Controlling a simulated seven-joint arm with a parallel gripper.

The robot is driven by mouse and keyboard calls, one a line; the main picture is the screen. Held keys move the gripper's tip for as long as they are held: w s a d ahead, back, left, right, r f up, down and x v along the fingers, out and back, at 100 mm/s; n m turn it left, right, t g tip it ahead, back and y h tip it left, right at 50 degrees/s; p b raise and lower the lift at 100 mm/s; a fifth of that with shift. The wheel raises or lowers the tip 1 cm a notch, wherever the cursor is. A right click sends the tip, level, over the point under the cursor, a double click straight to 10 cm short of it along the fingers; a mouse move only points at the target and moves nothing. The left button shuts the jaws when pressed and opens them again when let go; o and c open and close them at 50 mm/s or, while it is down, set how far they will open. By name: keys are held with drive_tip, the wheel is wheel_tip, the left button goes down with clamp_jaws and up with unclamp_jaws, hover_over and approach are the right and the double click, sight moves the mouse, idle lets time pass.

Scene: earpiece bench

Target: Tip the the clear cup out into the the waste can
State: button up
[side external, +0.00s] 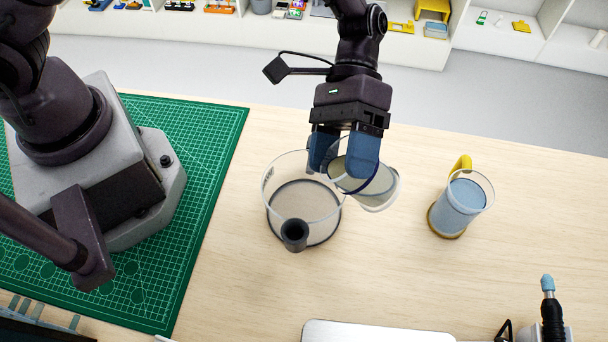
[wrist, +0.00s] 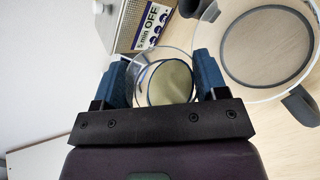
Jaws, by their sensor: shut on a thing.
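The clear cup (side external: 384,190) is between the blue fingers of my gripper (side external: 342,170), which is shut on it. The cup is tilted, its left end overlapping the right rim of a wide clear vessel (side external: 272,190) in the side view. This vessel has a dark ring at its base and a dark handle, and may be the waste can. In the wrist view the cup (wrist: 165,57) sits between both fingers (wrist: 162,72), with an olive disc, perhaps its contents, inside. The vessel (wrist: 232,62) is to its right there. I cannot tell whether anything is flowing out.
A clear mug (side external: 464,200) with a yellow handle and blue-grey contents stands to the right. A green cutting mat (side external: 215,130) lies left. A silver flat object (side external: 375,332) and a blue-tipped tool (side external: 548,300) are at the near edge. A labelled box (wrist: 150,22) shows in the wrist view.

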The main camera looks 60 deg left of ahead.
drive_tip(key=shift+s+a+f+m+t+h, duration=0.15)
drive_tip(key=shift+f+m+t+h, duration=0.2)
drive_tip(key=shift+f, duration=0.2)
idle(0.5)
drive_tip(key=shift+s+a+r+m+t+h+p, duration=0.15)
drive_tip(key=shift+m+t+h+p, duration=0.2)
drive_tip(key=shift+m+h, duration=0.15)
drive_tip(key=shift+s+a+r+m+t+h+p, duration=0.1)
drive_tip(key=shift+a+r+m+t+h+p, duration=0.1)
drive_tip(key=shift+m+h+p, duration=0.25)
idle(1.8)
drive_tip(key=shift+s+a+m+h, duration=0.4)
drive_tip(key=shift+s+a+m, duration=0.15)
drive_tip(key=shift+m, duration=0.05)
idle(0.8)
drive_tip(key=shift+s+a+m+t+h, duration=0.25)
drive_tip(key=shift+m+t+h, duration=0.25)
drive_tip(key=shift+m+h, duration=0.15)
idle(1.1)
drive_tip(key=shift+w+d+n+g+y, duration=0.4)
drive_tip(key=shift+w+d+n+y, duration=0.35)
drive_tip(key=shift+n+y, duration=0.3)
